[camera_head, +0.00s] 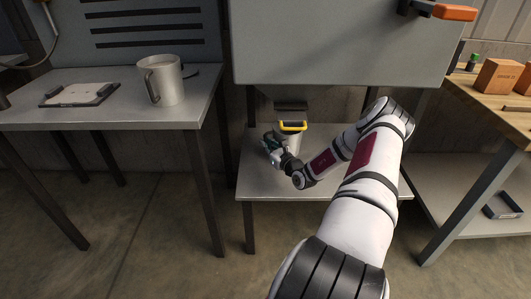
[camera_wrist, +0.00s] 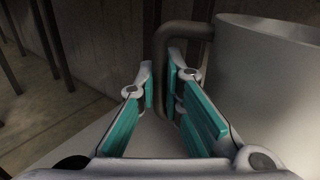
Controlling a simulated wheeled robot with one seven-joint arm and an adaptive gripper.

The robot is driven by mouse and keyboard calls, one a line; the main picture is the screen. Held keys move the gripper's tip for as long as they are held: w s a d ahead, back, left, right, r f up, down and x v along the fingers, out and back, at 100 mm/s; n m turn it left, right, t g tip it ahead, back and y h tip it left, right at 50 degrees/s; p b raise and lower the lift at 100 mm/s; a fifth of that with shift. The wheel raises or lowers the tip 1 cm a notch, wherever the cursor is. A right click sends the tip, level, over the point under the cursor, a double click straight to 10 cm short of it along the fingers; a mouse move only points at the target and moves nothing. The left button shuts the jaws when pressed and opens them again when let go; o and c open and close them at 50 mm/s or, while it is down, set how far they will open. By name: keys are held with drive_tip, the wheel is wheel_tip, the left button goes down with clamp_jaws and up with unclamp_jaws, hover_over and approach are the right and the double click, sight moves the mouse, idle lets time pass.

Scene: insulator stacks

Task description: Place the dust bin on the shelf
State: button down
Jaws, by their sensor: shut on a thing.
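The bin's wall (camera_wrist: 268,75) fills the right side there. The handle's lower end is hidden by the right finger.
A grey metal table (camera_head: 100,115) at left bears a large grey handled mug (camera_head: 163,82) and a clipboard-like item (camera_head: 80,94). A wooden-topped bench (camera_head: 480,98) stands at right. The grey cabinet (camera_head: 340,45) overhangs the shelf. The shelf's front shows bare surface.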

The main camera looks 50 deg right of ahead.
drive_tip(key=shift+f+b, duration=0.8)
drive_tip(key=shift+f, duration=0.85)
drive_tip(key=shift+f, duration=0.1)
drive_tip(key=c, duration=1.7)
unclamp_jaws()
drive_tip(key=shift+f, duration=0.1)
drive_tip(key=shift+s+a, duration=0.1)
drive_tip(key=shift+s, duration=0.3)
drive_tip(key=p+v, duration=0.3)
drive_tip(key=v, duration=0.8)
drive_tip(key=shift+s, duration=0.1)
